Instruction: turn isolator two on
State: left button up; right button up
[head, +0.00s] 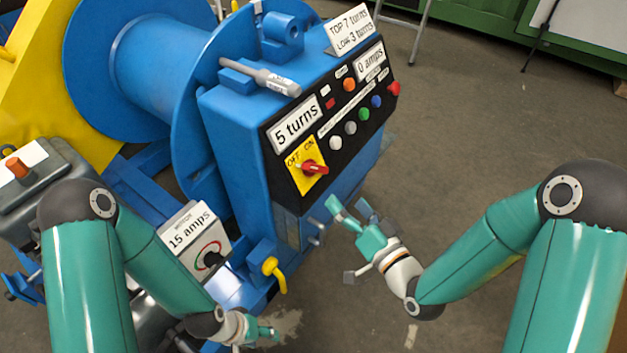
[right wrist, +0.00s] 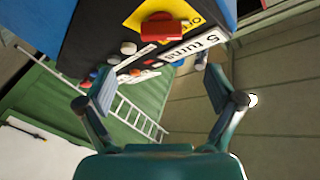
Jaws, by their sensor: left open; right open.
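A red rotary switch handle (head: 314,168) sits on a yellow plate (head: 297,178) marked OFF and ON, low on the black panel of the blue winch cabinet. Its handle lies roughly sideways; I cannot tell for certain which mark it is set to. No number for it is readable. It also shows at the top of the right wrist view (right wrist: 160,28). My right gripper (head: 350,218) is open and empty, below and right of the switch, apart from it. Its fingers are spread in the right wrist view (right wrist: 160,92). My left gripper (head: 270,332) is open, low by the yellow hook.
The panel also bears several coloured buttons (head: 364,114) and a "5 turns" display (head: 297,124). A "15 amps" box (head: 194,238) with a black knob stands lower left. A yellow hook (head: 274,271) juts out beside it. The floor right of the cabinet is clear.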

aim_at(320, 171)
jog(key=x, duration=1.1)
jog(key=shift+w+a, duration=0.1)
pick_arm(q)
jog(key=shift+f, duration=0.35)
pick_arm(e)
jog(key=c, duration=1)
jog(key=shift+a, duration=0.25)
jog(key=shift+c, duration=0.7)
jog(key=shift+d, duration=0.1)
